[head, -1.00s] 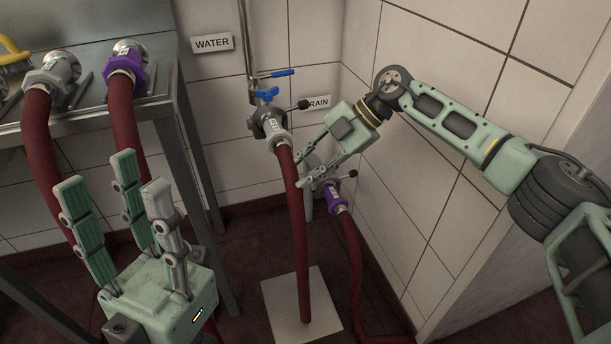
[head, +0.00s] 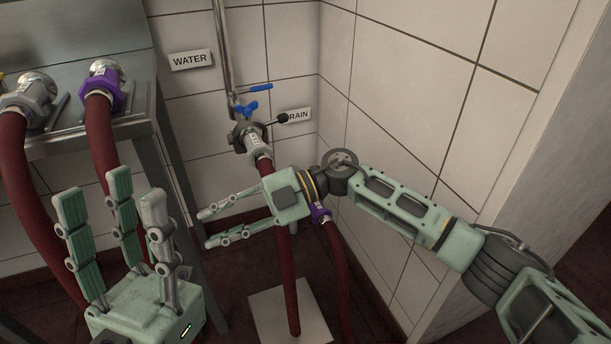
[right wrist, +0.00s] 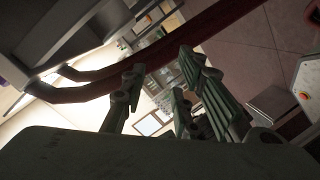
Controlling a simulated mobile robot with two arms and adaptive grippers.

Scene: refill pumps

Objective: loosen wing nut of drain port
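The drain sign (head: 297,115) is on the back wall near the corner. The lower port, seen a second ago under it, is now hidden behind my right gripper and forearm. Only its purple hose fitting (head: 319,211) shows, and no wing nut is visible there. The upper port (head: 248,135) has a blue wing nut (head: 246,108) on top. My right gripper (head: 208,228) is open and empty, its fingers pointing left and its palm in front of the upper port's hose. In the right wrist view its fingers are spread. My left gripper (head: 110,200) is open and empty, fingers up.
A dark red hose (head: 293,285) hangs from the upper port to a pale floor plate (head: 262,312). A steel table (head: 95,138) at the left carries grey and purple hose fittings. A tiled wall (head: 420,130) closes the right side.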

